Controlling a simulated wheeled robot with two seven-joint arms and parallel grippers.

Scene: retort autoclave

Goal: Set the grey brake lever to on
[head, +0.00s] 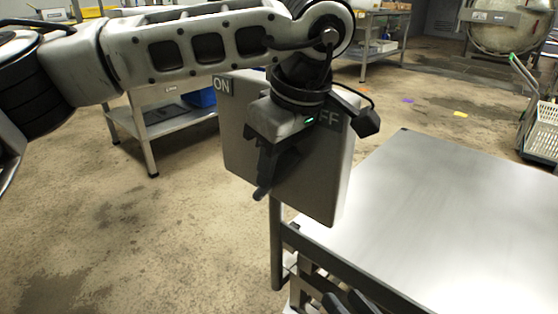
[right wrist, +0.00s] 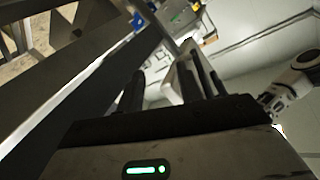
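A grey box-shaped panel (head: 325,180) stands beside the metal table, with an ON label (head: 222,86) at its upper left and an OFF label, partly covered, at its upper right (head: 329,119). My left gripper (head: 268,178) points down in front of the panel face, between the labels. The grey brake lever cannot be made out; my left gripper and wrist cover the middle of the panel. Whether the left fingers are apart or closed is unclear. My right gripper (right wrist: 168,78) has its fingers apart with nothing visibly held; its dark tips show at the head view's bottom edge (head: 350,302).
A bare metal table (head: 450,210) fills the right, close to the panel. Behind are a low shelf table (head: 175,120) with a blue bin (head: 200,97), a trolley with a white basket (head: 543,130) and a round vessel (head: 500,30). The floor at left is clear.

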